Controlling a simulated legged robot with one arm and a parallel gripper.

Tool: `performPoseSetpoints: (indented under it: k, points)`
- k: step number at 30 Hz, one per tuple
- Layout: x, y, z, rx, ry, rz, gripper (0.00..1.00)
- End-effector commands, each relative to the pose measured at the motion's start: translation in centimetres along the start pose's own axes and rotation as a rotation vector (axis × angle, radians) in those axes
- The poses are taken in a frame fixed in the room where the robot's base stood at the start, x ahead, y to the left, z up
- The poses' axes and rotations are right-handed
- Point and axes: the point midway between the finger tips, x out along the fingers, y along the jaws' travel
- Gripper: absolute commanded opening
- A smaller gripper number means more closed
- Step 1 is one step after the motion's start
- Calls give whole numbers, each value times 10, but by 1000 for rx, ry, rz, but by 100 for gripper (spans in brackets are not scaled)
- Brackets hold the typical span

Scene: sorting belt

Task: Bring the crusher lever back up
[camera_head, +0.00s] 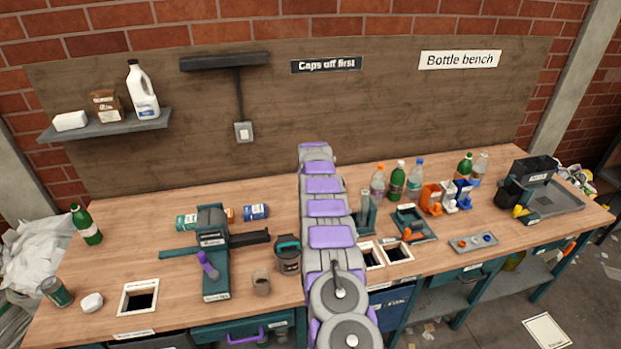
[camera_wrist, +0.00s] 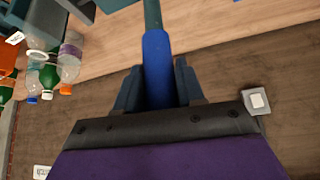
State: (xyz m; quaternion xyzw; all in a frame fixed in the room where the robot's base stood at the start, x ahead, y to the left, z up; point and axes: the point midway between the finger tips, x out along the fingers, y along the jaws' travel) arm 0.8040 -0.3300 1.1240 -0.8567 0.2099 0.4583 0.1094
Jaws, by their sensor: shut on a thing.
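The crusher lever, with a blue grip (camera_wrist: 157,62) on a teal rod (camera_wrist: 152,12), shows in the wrist view. The blue grip lies between the dark fingers of my gripper (camera_wrist: 158,80), which is shut on it. The rod runs out of the top of the wrist view, so its far end and pivot are hidden there. In the head view my arm covers the gripper and the lever. A teal and grey machine (camera_head: 366,217) stands partly behind my arm there. I cannot tell from these frames how far the lever is tilted.
Several bottles (camera_head: 398,180) stand to the right, near orange, white and blue devices (camera_head: 430,198). The bench has square openings (camera_head: 138,312).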

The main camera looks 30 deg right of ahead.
Motion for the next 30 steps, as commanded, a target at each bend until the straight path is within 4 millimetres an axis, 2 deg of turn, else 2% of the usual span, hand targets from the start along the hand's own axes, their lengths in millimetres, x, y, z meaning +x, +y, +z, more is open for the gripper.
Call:
performPoseSetpoints:
  k: [10, 11, 16, 26, 30]
  points:
    - [-1, -3, -4, -2, 9, -3, 0]
    - [-1, -4, -4, -2, 9, -3, 41]
    - [-2, -3, -3, -2, 8, -3, 57]
    - [-6, -3, -2, -2, 9, -3, 59]
    - [-14, -2, -3, -1, 9, -3, 59]
